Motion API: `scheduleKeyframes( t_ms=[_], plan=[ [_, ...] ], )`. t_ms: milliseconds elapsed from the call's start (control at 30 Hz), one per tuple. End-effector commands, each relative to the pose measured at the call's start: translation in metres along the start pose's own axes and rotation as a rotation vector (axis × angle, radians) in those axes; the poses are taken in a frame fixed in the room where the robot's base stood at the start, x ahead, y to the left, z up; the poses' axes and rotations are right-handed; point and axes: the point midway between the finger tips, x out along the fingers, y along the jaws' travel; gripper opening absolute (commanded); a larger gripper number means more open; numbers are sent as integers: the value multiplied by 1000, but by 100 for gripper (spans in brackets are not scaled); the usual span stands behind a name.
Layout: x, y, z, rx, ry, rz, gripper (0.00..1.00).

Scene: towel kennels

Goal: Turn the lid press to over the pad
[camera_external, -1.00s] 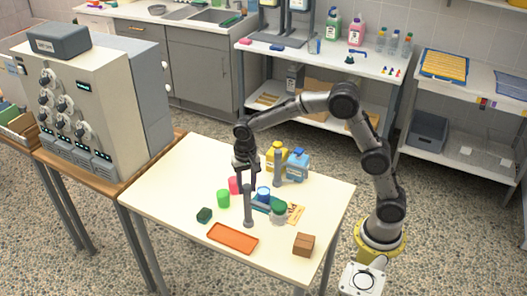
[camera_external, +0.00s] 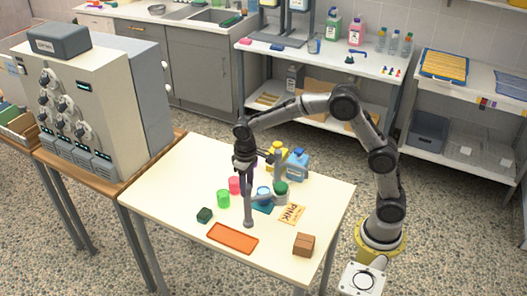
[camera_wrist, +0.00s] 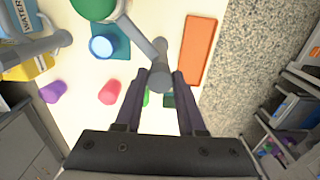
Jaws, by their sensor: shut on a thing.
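The lid press has a grey upright (camera_external: 248,208), a level arm and a round green-topped head (camera_external: 281,188). In the wrist view its arm (camera_wrist: 143,40) runs from a grey knob (camera_wrist: 160,78) to the green head (camera_wrist: 93,8), cut off by the top edge. A teal pad (camera_wrist: 122,42) lies on the table with a blue cup (camera_wrist: 103,46) on it. The head is beside the cup, near the pad's edge. My gripper (camera_external: 247,184) points down at the upright. In the wrist view its fingers (camera_wrist: 160,80) are shut around the press's knob.
A second grey post (camera_external: 278,168) stands behind, near yellow and blue bottles (camera_external: 297,165). Green and pink cups (camera_external: 223,198) stand left.

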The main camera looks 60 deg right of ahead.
Motion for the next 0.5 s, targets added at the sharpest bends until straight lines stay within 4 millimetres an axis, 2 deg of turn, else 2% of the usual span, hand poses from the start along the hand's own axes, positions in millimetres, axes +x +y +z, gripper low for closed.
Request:
scheduleKeyframes(
  t_ms=[500],
  plan=[
    [-2,0,-1,-478,6,0,0]
  ],
)
